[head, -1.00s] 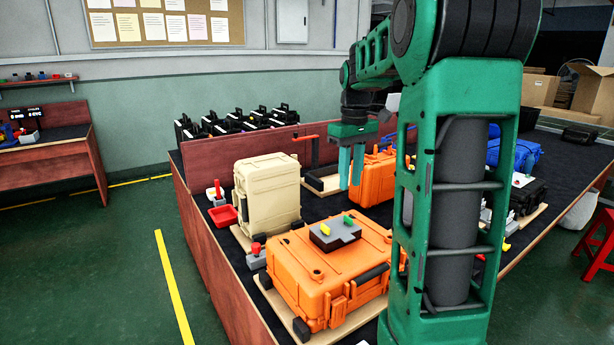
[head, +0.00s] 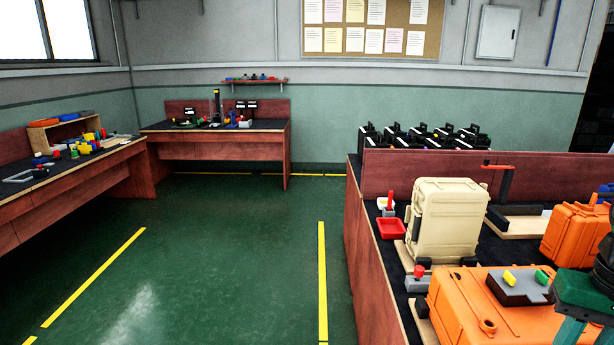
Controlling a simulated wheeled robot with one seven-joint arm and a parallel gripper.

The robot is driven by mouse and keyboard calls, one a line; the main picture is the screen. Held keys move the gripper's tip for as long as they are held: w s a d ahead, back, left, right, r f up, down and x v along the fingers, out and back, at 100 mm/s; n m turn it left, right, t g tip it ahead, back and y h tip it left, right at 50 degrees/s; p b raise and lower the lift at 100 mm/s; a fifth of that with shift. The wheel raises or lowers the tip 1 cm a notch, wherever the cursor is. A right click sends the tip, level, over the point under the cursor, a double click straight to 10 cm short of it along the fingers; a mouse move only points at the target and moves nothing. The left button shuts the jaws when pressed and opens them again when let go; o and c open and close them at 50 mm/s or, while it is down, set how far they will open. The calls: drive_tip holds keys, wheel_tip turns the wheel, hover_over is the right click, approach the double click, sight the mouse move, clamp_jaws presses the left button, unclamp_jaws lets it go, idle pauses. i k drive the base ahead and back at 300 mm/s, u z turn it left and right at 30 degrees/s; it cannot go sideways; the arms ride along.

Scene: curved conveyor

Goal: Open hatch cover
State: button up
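No part is clearly marked as the hatch cover. A light grey wall box (head: 498,32) with a flat front, which looks closed, hangs at the top right; I cannot tell if it is the hatch. My gripper (head: 588,338) is at the bottom right corner, in front of the large orange case (head: 462,310). Its two green fingers point down, apart, with nothing seen between them. Their tips are cut off by the frame edge. The orange case's lid is shut, and a dark block (head: 520,287) with yellow and green knobs sits on it.
The red-brown bench (head: 378,290) fills the right side. It holds a beige case (head: 447,220), a red tray (head: 391,229) and a second orange case (head: 575,235). Black cases (head: 425,135) stand behind its panel. Other workbenches (head: 215,140) stand left and back. The green floor (head: 235,250) between is open.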

sight(526, 285)
drive_tip(key=z, duration=0.85)
drive_tip(key=k, duration=1.65)
drive_tip(key=z, duration=0.5)
drive_tip(key=i, duration=0.75)
drive_tip(key=u, duration=0.1)
